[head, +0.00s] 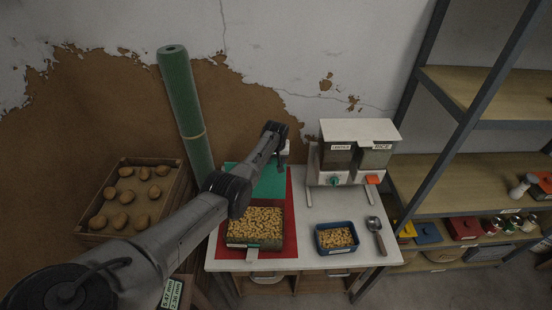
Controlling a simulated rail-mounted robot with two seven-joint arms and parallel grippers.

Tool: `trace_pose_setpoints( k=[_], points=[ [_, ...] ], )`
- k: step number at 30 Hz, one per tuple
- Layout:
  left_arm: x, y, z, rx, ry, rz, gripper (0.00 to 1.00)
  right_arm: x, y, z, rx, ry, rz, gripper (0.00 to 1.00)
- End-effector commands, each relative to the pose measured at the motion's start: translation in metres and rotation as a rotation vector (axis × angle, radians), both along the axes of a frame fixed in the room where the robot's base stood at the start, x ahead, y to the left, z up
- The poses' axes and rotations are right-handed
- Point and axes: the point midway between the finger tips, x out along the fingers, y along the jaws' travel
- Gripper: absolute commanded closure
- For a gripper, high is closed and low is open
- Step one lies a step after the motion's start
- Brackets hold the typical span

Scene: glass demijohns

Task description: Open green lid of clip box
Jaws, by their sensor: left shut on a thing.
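The clip box (240,241) stands on a red mat (290,215) on the white table, full of pale brown nut-like pieces. Its green lid (270,183) is raised off the box top and lies toward the back, so the contents show. A pale clip (252,255) sticks out at the box's front. My left arm reaches across the box from the lower left. My left gripper (281,160) is at the lid's far edge, shut on the lid; its fingertips are small and partly hidden. My right gripper is out of view.
A two-bin dispenser (360,131) stands at the table's back right. A blue tray (337,251) of similar pieces and a metal scoop (378,238) lie in front of it. A potato crate (178,195) and a green roll (182,95) are left; shelves (440,180) stand right.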

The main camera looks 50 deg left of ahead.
Motion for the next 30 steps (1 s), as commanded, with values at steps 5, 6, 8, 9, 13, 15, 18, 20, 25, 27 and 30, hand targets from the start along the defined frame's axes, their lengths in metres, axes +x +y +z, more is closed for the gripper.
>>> trace_pose_setpoints(
  k=[5,6,8,9,13,15,18,20,25,27,30],
  points=[
    [0.0012,0.0015,0.0014,0.006,-0.006,0.000,0.95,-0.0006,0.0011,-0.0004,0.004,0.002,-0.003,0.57],
    [0.0012,0.0015,0.0014,0.006,-0.006,0.000,0.95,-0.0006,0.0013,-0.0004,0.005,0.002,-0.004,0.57],
    [0.0013,0.0016,0.0015,0.006,-0.006,0.000,0.95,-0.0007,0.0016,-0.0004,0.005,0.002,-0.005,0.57],
    [0.0012,0.0016,0.0016,0.006,-0.006,0.000,0.95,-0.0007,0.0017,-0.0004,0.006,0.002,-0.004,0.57],
    [0.0012,0.0016,0.0016,0.006,-0.006,0.000,0.95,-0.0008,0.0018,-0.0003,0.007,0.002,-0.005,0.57],
    [0.0012,0.0016,0.0017,0.006,-0.006,0.000,0.95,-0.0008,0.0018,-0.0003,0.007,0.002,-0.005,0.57],
    [0.0011,0.0014,0.0014,0.006,-0.004,0.000,0.44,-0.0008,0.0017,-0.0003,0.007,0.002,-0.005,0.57],
    [0.0009,0.0012,0.0011,0.005,-0.004,0.000,0.38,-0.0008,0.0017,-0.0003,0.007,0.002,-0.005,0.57],
    [0.0007,0.0007,0.0005,0.003,-0.002,0.000,0.27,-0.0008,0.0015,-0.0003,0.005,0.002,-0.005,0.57],
    [0.0007,0.0005,0.0004,0.002,-0.002,0.000,0.27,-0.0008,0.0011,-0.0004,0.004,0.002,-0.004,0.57],
    [0.0006,0.0004,0.0005,0.002,-0.002,0.000,0.27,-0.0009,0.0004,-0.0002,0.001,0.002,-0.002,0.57]
  ],
)
